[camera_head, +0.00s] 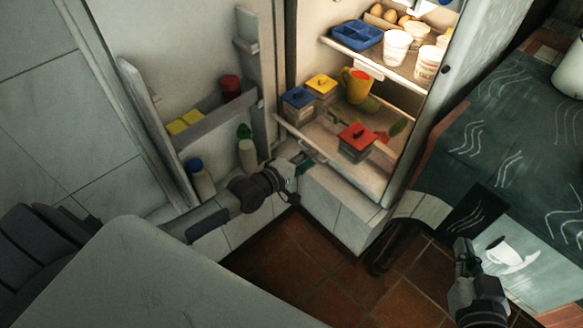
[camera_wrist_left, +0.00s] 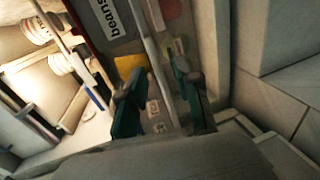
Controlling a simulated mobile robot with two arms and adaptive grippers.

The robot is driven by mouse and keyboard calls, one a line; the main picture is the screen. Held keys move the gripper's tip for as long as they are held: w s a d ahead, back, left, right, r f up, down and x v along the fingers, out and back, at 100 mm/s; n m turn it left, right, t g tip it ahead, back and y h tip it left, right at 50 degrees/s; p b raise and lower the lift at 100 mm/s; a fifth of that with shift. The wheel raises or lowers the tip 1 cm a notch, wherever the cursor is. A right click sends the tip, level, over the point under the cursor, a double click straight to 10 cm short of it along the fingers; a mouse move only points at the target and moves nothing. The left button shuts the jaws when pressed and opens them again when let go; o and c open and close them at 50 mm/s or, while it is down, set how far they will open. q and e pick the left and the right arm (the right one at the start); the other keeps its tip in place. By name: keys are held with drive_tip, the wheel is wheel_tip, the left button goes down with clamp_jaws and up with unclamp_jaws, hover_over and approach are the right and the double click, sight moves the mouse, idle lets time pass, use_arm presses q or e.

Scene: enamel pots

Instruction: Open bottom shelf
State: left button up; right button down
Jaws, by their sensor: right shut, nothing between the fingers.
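The fridge stands open in the head view. Its bottom shelf (camera_head: 322,128) holds lidded boxes with a blue lid (camera_head: 298,97), a yellow lid (camera_head: 321,84) and a red lid (camera_head: 357,135), plus a yellow mug (camera_head: 357,86). My left gripper (camera_head: 302,166) is at the shelf's front edge, left of its middle. In the left wrist view its teal fingers (camera_wrist_left: 160,95) stand apart, with a pale bar (camera_wrist_left: 153,45) running between them; I cannot tell whether they touch it. My right gripper (camera_head: 463,254) is shut and empty at the lower right, away from the fridge.
The upper shelf (camera_head: 385,66) carries a blue tray, eggs and white tubs. The open door (camera_head: 160,110) with its bins and bottles is on the left, beside my left arm. A dark patterned counter (camera_head: 500,140) is on the right. The tiled floor (camera_head: 300,260) before the fridge is clear.

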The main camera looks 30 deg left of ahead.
use_arm(q)
drive_tip(key=v, duration=0.9)
drive_tip(key=shift+f, duration=0.1)
